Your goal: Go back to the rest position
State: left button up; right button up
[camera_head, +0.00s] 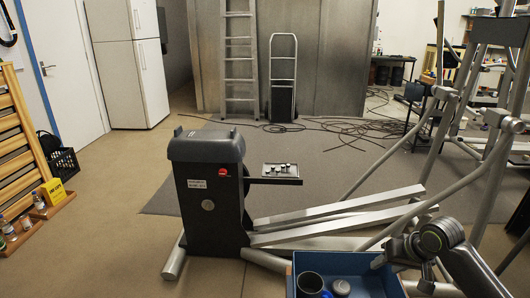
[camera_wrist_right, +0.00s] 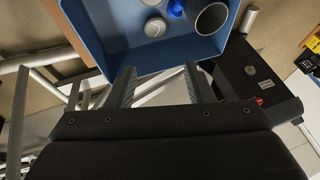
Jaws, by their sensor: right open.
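My right gripper (camera_head: 384,260) is at the lower right of the head view, beside the right end of a blue box. In the right wrist view my right gripper (camera_wrist_right: 160,80) shows two separate fingers with nothing between them. The fingertips point at the near wall of the blue box (camera_wrist_right: 116,40). The box holds a dark cup (camera_wrist_right: 211,18), a pale round cap (camera_wrist_right: 155,27) and a small blue piece (camera_wrist_right: 176,8). My left gripper is in neither view.
A dark elliptical machine (camera_head: 208,190) with a red button stands in the middle, its pale rails running right. A small tray (camera_head: 277,180) with several parts sits on its side. A ladder (camera_head: 239,60) and hand truck (camera_head: 283,80) stand behind.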

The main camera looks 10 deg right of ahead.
jog(key=s+a+f+n+h, duration=0.1)
jog(key=s+a+f, duration=0.3)
jog(key=s+f, duration=0.25)
jog(key=s+a+f+n, duration=0.2)
jog(key=s+a+f, duration=0.25)
jog(key=s, duration=0.35)
jog(key=s+a+g+h, duration=0.1)
jog(key=s+g+h, duration=0.1)
jog(key=s, duration=1.2)
notch_tip(320, 180, down, 22)
jog(key=d+f+g, duration=0.1)
jog(key=s+f+g, duration=0.1)
jog(key=s+f, duration=1.1)
jog(key=f, duration=0.2)
pick_arm(q)
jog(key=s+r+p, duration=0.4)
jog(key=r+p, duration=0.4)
jog(key=p, duration=0.4)
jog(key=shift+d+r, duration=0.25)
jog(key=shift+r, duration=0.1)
pick_arm(e)
jog(key=s+a+r, duration=0.1)
jog(key=s+r, duration=0.2)
jog(key=r, duration=0.6)
jog(key=shift+s, duration=0.2)
jog(key=shift+a, duration=0.1)
